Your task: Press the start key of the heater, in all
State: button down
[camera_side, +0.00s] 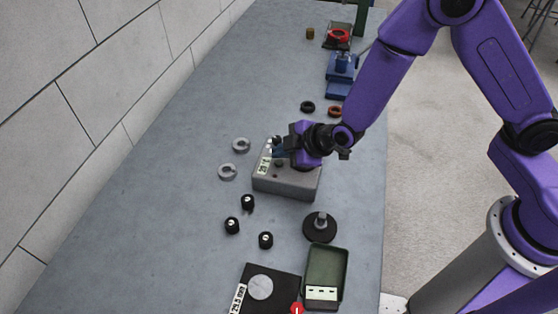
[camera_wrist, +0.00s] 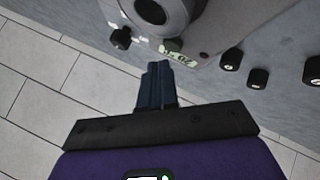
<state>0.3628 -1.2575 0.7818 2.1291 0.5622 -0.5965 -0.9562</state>
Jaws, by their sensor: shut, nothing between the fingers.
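The heater appears to be the grey box (camera_side: 287,184) in the middle of the bench, with a pale display panel (camera_side: 264,164) on its left part. In the wrist view the grey box (camera_wrist: 205,40) fills the top, with its small lit display (camera_wrist: 178,54) and a large round grey part (camera_wrist: 153,12). My gripper (camera_side: 278,148) is over the box's far left part, close to the panel. In the wrist view the dark blue fingers of my gripper (camera_wrist: 157,66) are together and empty, just short of the display. I cannot make out the start key or whether the fingertips touch.
Several small black knobs (camera_side: 232,225) and a black round stand (camera_side: 320,227) are in front. A green tray (camera_side: 328,265) and black plate (camera_side: 268,284) are nearer. Blue equipment (camera_side: 341,72) stands farther back.

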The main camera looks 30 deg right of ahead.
aim_at(282, 167)
jog(key=shift+f, duration=0.1)
jog(key=shift+f, duration=0.3)
jog(key=shift+f, duration=0.5)
dwell(1.0)
jog(key=shift+r, duration=0.9)
notch_tip(282, 167, up, 5)
jog(key=shift+r, duration=0.1)
dwell(0.6)
dwell(0.7)
